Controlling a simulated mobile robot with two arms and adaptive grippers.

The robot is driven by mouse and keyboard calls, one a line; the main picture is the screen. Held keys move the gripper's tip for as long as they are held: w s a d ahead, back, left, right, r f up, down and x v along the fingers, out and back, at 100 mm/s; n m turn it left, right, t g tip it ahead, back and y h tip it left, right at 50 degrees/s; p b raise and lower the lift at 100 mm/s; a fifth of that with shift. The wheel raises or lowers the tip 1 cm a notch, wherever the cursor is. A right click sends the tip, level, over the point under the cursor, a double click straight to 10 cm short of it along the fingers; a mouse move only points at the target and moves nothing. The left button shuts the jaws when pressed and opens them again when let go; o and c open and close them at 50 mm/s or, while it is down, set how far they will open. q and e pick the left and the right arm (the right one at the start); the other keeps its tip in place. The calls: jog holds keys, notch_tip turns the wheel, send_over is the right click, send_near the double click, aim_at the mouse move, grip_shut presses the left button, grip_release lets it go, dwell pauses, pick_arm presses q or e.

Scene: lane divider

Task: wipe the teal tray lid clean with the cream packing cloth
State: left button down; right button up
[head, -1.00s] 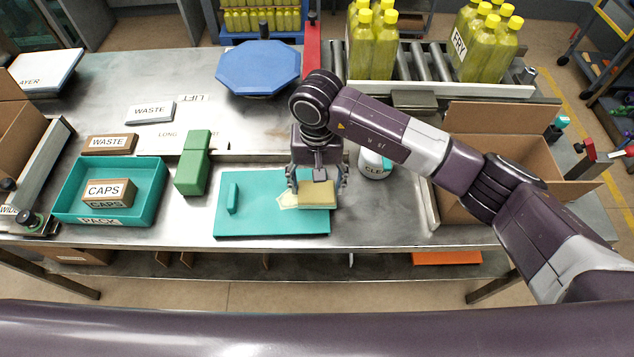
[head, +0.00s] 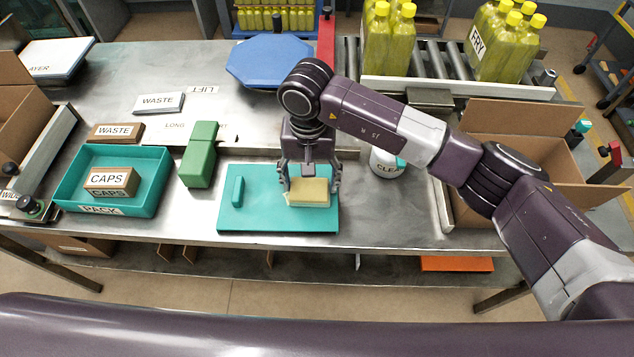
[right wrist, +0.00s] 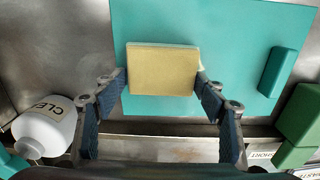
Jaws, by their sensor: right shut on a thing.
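The teal tray lid (head: 262,215) lies flat on the metal bench, with a raised teal handle bar (head: 238,191) on its left part. The cream packing cloth (head: 309,193), a thick folded block, rests on the lid's right part. My right gripper (head: 310,184) points down over the lid and is shut on the cloth, a finger at each side. The right wrist view shows the cloth (right wrist: 162,70) between the fingertips, with bare lid (right wrist: 228,50) around it. A thin pale edge shows at the cloth's left; I cannot tell whether it is soil. My left gripper is not in view.
A white cleaner bottle (head: 386,163) stands right of the lid. A green block (head: 199,155) and a teal tray (head: 110,178) with a caps box are to the left. A blue octagonal plate (head: 268,62) lies behind. An open carton (head: 520,160) is at right.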

aim_at(327, 184)
jog(key=shift+a+f+b, duration=0.15)
jog(key=shift+a+b, duration=0.5)
jog(key=shift+b, duration=0.05)
jog(key=shift+a+f+b, duration=0.15)
jog(key=shift+a+b, duration=0.45)
jog(key=shift+b, duration=0.05)
jog(key=shift+s+a+r, duration=0.1)
jog(key=shift+s+a, duration=0.05)
jog(key=shift+a, duration=0.2)
jog(key=shift+a+b, duration=0.7)
jog(key=shift+b, duration=0.2)
jog(key=shift+a+b, duration=0.6)
jog(key=shift+a, duration=0.4)
jog(key=shift+b, duration=0.3)
jog(key=shift+d+r, duration=0.15)
jog(key=shift+d+b, duration=1.05)
jog(key=shift+d, duration=1.15)
jog(key=shift+d+b, duration=0.4)
jog(key=shift+d, duration=0.75)
jog(key=shift+w+d+b, duration=0.2)
jog(key=shift+d+b, duration=0.2)
jog(key=shift+d, duration=0.25)
jog(key=shift+d+b, duration=0.45)
jog(key=shift+d, duration=0.5)
jog(key=shift+r, duration=0.1)
